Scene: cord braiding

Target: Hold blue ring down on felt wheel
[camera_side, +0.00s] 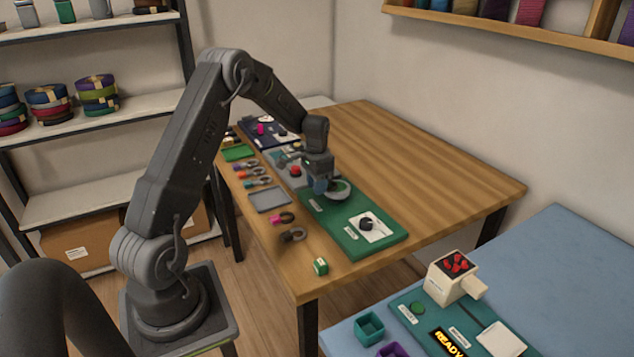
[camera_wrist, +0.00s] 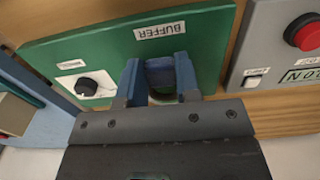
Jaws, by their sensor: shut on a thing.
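My gripper (camera_side: 320,187) is at the green buffer board on the wooden table. Its fingers (camera_wrist: 158,82) are shut on a dark blue piece, which I take to be part of the blue ring (camera_wrist: 160,70). The ring's far part is hidden behind the fingers and wrist. The felt wheel (camera_side: 340,190), a round disc with a green top and pale rim, is right beside the fingertips in the side view. In the wrist view it is mostly hidden. I cannot tell whether ring and wheel touch.
The green board (camera_side: 385,245) bears a white pad with a black knob (camera_side: 367,223). A grey panel with a red button (camera_wrist: 305,33) adjoins it. Loose rings (camera_side: 283,217), a grey tray (camera_side: 270,200) and a small green box (camera_side: 321,266) lie near the front edge. The table's right side is clear.

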